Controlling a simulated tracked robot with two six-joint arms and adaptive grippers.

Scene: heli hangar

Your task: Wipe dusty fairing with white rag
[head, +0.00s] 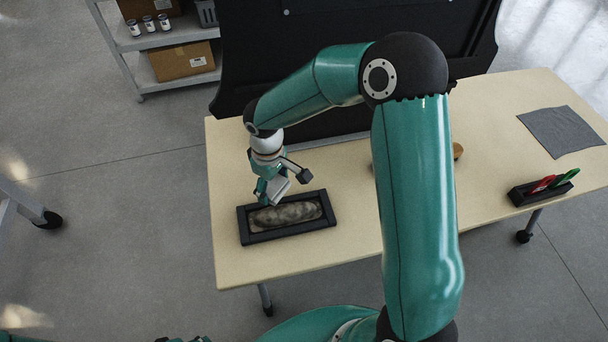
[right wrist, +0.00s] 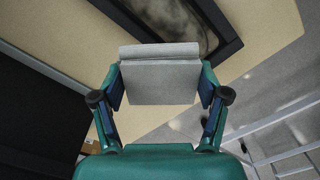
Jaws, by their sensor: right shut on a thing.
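The dusty fairing (head: 286,213) is a long rounded grey, mottled piece lying inside a black rectangular frame (head: 254,239) on the table; part of it shows at the top of the right wrist view (right wrist: 180,22). My right gripper (head: 273,190) is shut on the white rag (right wrist: 160,82), a folded pale pad between its fingers. The rag also shows in the head view (head: 279,190), just above the frame's far left part. I cannot tell whether it touches the fairing. Only small teal and dark parts, perhaps of my left gripper (head: 183,339), show at the bottom edge.
The pale table (head: 330,252) is clear around the frame. A grey cloth (head: 561,131) and a black holder (head: 537,192) with red- and green-handled tools are at right. A brown round item is partly hidden behind my right arm. A dark panel (head: 300,55) stands behind.

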